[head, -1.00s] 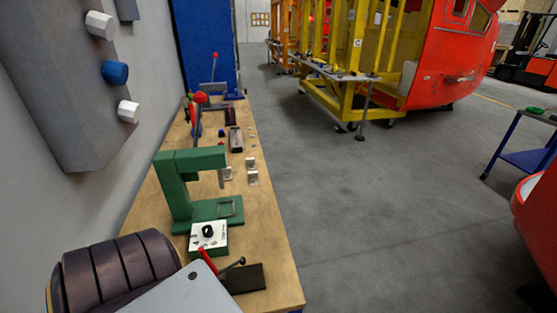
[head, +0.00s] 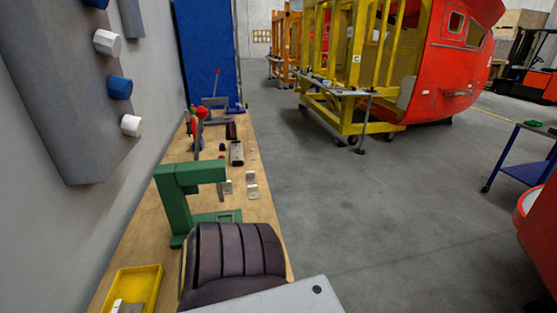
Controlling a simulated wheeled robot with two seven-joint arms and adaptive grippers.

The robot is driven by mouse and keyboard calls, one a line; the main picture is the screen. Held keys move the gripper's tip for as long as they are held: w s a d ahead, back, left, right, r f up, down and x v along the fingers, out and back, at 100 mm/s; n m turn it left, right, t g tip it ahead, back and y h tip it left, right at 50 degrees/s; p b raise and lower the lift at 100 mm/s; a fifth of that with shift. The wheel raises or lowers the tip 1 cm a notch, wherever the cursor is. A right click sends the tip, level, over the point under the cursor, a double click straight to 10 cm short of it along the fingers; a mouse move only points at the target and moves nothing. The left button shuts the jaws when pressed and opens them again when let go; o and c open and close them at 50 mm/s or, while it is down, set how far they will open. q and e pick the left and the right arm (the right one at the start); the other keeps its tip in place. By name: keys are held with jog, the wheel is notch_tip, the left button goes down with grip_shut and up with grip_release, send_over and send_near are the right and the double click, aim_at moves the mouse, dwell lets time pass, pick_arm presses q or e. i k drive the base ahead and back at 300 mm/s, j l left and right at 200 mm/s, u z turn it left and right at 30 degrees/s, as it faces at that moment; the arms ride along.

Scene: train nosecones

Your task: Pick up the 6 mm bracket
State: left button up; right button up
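Small metal brackets stand on the wooden bench in the head view. One bracket (head: 252,190) is near the bench's right edge, and another (head: 227,187) is just left of it, beside the green press. Pale metal pieces (head: 118,306) lie in a yellow tray (head: 148,284) at the lower left, cut off by the frame. I cannot read any size, so I cannot tell which bracket is the 6 mm one. A dark ribbed part of my arm fills the lower middle and hides the near bench. Neither gripper shows.
The green press (head: 178,200) stands on the wooden bench (head: 155,222). Tools with red handles (head: 200,113) and a dark block (head: 237,153) stand further back. A grey wall panel with knobs (head: 119,88) is at the left. Open floor (head: 360,210) lies to the right.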

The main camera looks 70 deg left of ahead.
aim_at(249, 175)
jog(key=z, duration=1.15)
jog(key=i+u, duration=0.2)
jog(key=i, duration=0.3)
jog(key=i+u, duration=0.7)
jog(key=u, duration=0.15)
jog(key=i+u, duration=0.25)
jog(key=u, duration=0.2)
jog(key=i+u, duration=0.25)
jog(key=u, duration=0.2)
jog(key=i+j+u, duration=0.1)
jog(key=i+u, duration=0.15)
jog(key=u, duration=0.2)
jog(key=i+u, duration=0.3)
jog(key=u, duration=0.15)
jog(key=i+j+u, duration=0.1)
jog(key=i+u, duration=0.95)
jog(key=i, duration=0.5)
